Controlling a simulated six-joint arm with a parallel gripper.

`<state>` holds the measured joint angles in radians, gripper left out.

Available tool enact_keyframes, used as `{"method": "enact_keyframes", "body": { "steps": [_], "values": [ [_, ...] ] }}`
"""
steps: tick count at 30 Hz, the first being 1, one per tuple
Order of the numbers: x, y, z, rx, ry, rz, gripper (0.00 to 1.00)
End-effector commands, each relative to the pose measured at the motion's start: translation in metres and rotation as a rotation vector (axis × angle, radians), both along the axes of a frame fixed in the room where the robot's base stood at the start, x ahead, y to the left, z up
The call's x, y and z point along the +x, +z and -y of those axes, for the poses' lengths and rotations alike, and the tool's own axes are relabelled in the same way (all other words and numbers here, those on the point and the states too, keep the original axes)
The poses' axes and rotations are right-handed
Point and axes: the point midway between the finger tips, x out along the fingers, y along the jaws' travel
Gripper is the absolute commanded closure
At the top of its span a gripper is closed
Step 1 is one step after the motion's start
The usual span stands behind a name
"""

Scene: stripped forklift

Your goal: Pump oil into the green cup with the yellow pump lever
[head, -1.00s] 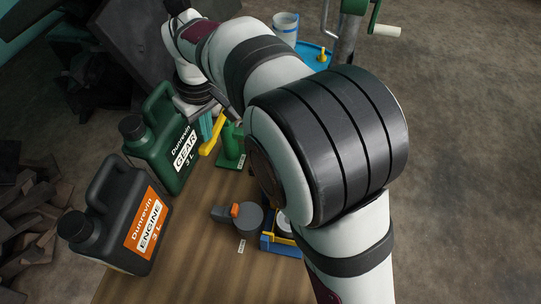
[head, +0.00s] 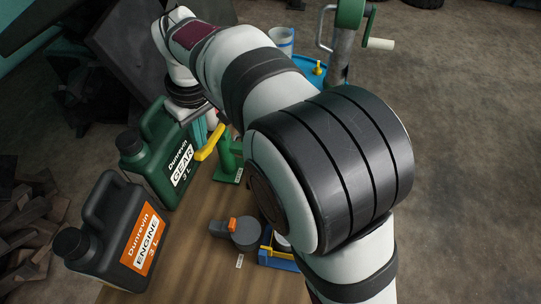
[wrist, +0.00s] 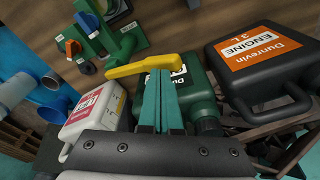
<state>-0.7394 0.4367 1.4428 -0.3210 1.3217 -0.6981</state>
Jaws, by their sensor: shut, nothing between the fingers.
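The yellow pump lever (head: 210,142) slopes beside the green pump (head: 227,165) on the wooden bench. In the wrist view the lever (wrist: 140,67) runs across just beyond my fingertips, with the green pump body (wrist: 124,44) behind it. My gripper (wrist: 161,74) is shut and empty, its teal fingers together. The tips look very close to the lever; I cannot tell whether they touch it. In the head view my wrist and fingers are by the lever, partly behind the gear oil jug.
The green gear oil jug (head: 158,155) stands left of the pump, with the black engine oil jug (head: 117,230) nearer. A grey part with an orange tab (head: 240,232) lies on the bench. A white jug (wrist: 92,115) is close left of my fingers. A blue drum (head: 310,67) stands behind.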

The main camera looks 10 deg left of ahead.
Motion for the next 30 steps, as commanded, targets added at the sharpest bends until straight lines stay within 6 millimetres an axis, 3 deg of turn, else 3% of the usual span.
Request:
{"method": "enact_keyframes", "body": {
  "steps": [30],
  "values": [
    [0.0, -0.043, 0.0, 0.0, 0.0, 0.0, 1.0]
  ]
}}
